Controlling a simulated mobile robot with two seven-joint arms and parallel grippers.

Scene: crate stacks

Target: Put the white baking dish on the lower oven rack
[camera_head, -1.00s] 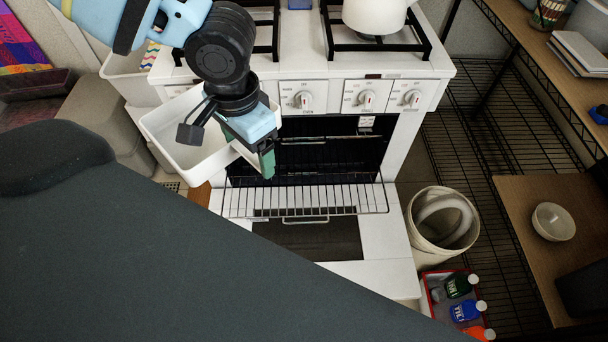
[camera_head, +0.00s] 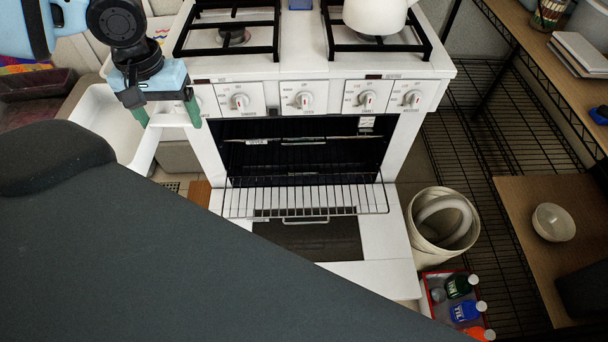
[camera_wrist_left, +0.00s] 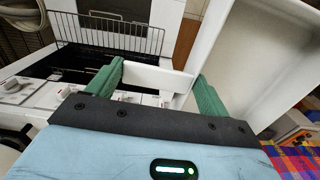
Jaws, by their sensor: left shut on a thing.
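The white baking dish (camera_head: 108,118) is at the left of the head view, beside the oven's front left corner, partly hidden behind my own dark body. My left gripper (camera_head: 166,112) is shut on the dish's rim, with green fingers on either side. In the left wrist view, the gripper (camera_wrist_left: 158,76) has a white strip of the dish between its fingers, and the dish's inside (camera_wrist_left: 255,50) fills the right. The dish looks tilted there. A wire oven rack (camera_head: 305,201) is pulled out over the lowered door, empty. My right gripper is not in view.
The white oven (camera_head: 403,150) stands open, its door (camera_head: 382,262) down. A white kettle (camera_head: 375,14) is on the stove. A white bin (camera_head: 470,232) and a red crate (camera_head: 432,300) of bottles stand right of the door. Shelving lines the right side.

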